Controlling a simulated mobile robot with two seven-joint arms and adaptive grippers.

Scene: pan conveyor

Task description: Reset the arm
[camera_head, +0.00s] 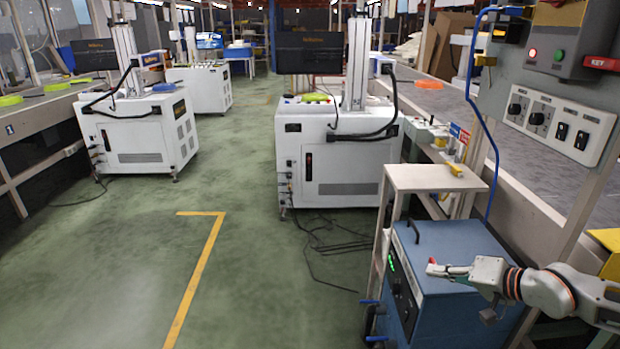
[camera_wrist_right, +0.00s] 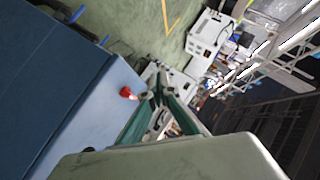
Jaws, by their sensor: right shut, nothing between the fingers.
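My right gripper (camera_head: 440,269) reaches in from the right in the head view, over the top of a blue cabinet (camera_head: 455,240). Its fingers are shut and empty, pointing left. In the right wrist view its fingers (camera_wrist_right: 157,88) come together beyond the large pale gripper body. A small red knob-like part (camera_wrist_right: 127,93) shows close to the fingertips in that view, against the cabinet's pale blue face (camera_wrist_right: 95,110). I cannot tell whether the fingers touch it. My left gripper is out of view.
A beige stand (camera_head: 435,178) rises behind the cabinet. A grey control panel (camera_head: 560,70) with knobs and a red-labelled switch hangs above my right arm. White machines (camera_head: 335,155) stand farther back. Conveyors run along both sides. The green floor (camera_head: 120,270) at left is clear.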

